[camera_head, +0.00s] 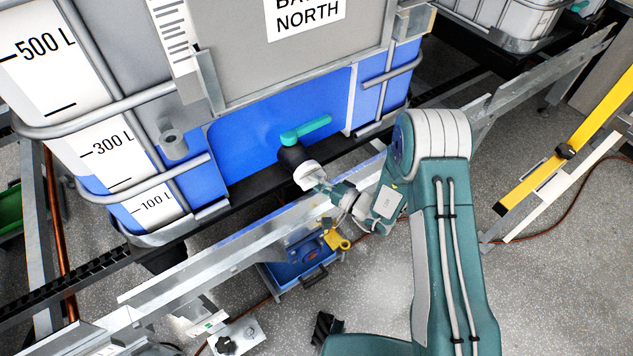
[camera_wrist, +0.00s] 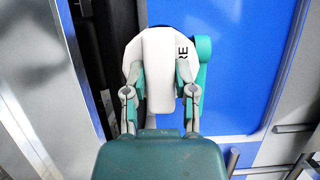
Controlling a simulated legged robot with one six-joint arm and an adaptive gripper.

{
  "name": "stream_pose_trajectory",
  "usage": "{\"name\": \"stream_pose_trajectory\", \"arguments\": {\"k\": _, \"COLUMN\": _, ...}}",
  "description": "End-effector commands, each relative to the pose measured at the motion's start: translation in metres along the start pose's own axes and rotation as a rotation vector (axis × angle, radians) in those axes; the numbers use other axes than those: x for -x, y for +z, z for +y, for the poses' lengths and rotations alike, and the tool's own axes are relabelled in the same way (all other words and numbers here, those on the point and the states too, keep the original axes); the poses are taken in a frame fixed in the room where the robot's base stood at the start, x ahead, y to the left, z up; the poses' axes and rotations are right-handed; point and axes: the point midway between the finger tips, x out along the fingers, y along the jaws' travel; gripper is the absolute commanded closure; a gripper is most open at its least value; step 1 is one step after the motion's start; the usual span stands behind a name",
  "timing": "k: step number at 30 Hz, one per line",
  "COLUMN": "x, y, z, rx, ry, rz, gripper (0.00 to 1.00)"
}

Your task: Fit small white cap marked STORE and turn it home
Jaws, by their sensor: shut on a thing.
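The small white cap (camera_wrist: 159,62) is between the fingers of my gripper (camera_wrist: 160,98) in the wrist view, with the letters "RE" showing at its right side. In the head view the white cap (camera_head: 307,174) is at the mouth of the black outlet valve (camera_head: 291,157) at the bottom of the blue tank (camera_head: 262,125). My gripper (camera_head: 318,183) is shut on the cap from the lower right. The valve's teal lever (camera_head: 306,130) lies above the cap, pointing right. The cap hides the outlet's mouth, so I cannot tell whether its thread is engaged.
A metal rail (camera_head: 235,238) runs below the tank, just under my gripper. A blue box (camera_head: 296,262) stands on the floor beneath it. A yellow post (camera_head: 565,145) is at the right. The grey floor around my arm is partly clear.

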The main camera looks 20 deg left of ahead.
Motion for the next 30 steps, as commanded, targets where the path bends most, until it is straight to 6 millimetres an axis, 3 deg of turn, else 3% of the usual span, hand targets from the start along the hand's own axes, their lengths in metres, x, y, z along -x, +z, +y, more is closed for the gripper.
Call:
{"name": "stream_pose_trajectory", "arguments": {"k": 8, "x": -0.0009, "y": -0.0006, "z": 0.0005, "rx": -0.067, "ry": -0.030, "rz": 0.001, "gripper": 1.00}}
{"name": "stream_pose_trajectory", "arguments": {"k": 30, "x": -0.0021, "y": 0.0013, "z": 0.0006, "rx": -0.968, "ry": -0.404, "rz": -0.001, "gripper": 1.00}}
